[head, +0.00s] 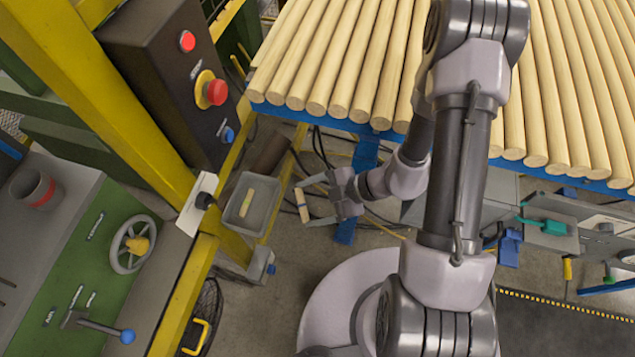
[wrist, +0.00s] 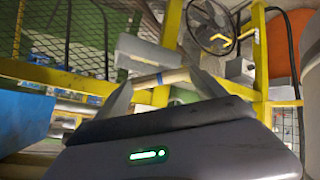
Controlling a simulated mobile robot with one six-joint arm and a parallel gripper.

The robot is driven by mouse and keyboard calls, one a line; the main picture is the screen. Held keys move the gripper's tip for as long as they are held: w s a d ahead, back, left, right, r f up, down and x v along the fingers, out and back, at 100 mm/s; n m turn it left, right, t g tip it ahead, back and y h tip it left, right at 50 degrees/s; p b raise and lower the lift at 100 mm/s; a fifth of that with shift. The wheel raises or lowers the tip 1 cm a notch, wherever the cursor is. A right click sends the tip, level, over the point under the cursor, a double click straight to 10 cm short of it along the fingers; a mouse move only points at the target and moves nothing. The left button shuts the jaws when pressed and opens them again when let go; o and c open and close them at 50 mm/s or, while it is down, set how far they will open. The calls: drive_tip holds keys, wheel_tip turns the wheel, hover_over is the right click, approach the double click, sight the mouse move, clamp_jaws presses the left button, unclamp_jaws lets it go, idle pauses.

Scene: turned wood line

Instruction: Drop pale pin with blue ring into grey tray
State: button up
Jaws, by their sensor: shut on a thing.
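The pale pin with a blue ring (head: 302,207) is held between the two fingertips of my gripper (head: 304,204). In the wrist view the pin (wrist: 172,77) lies crosswise between the fingers (wrist: 162,82), its blue ring near the middle. The grey tray (head: 230,221) is just left of the held pin in the head view, apart from it. A pale pin-like piece (head: 246,202) lies inside the tray. In the wrist view a grey box shape, seemingly the tray (wrist: 146,50), is beyond the pin.
A yellow frame post (head: 150,130) and a control box with red buttons (head: 178,75) stand left of the tray. A rack of pale wooden rods (head: 340,60) spans the top. A green machine with a handwheel (head: 131,243) is at lower left. Cables hang behind my gripper.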

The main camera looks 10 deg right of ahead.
drive_tip(key=shift+w+a+f+b, duration=0.5)
drive_tip(key=shift+w+a+b, duration=0.5)
drive_tip(key=shift+a, duration=0.95)
drive_tip(key=shift+w+a+f+b, duration=0.6)
drive_tip(key=shift+a+b, duration=0.7)
drive_tip(key=shift+a, duration=0.7)
drive_tip(key=shift+w+a+f+b, duration=0.4)
drive_tip(key=shift+w+a+b, duration=0.65)
drive_tip(key=shift+a, duration=0.9)
drive_tip(key=shift+s, duration=0.15)
drive_tip(key=o, duration=1.3)
drive_tip(key=shift+c, duration=0.2)
drive_tip(key=p+v, duration=0.8)
drive_tip(key=v, duration=0.9)
drive_tip(key=shift+s+d, duration=0.2)
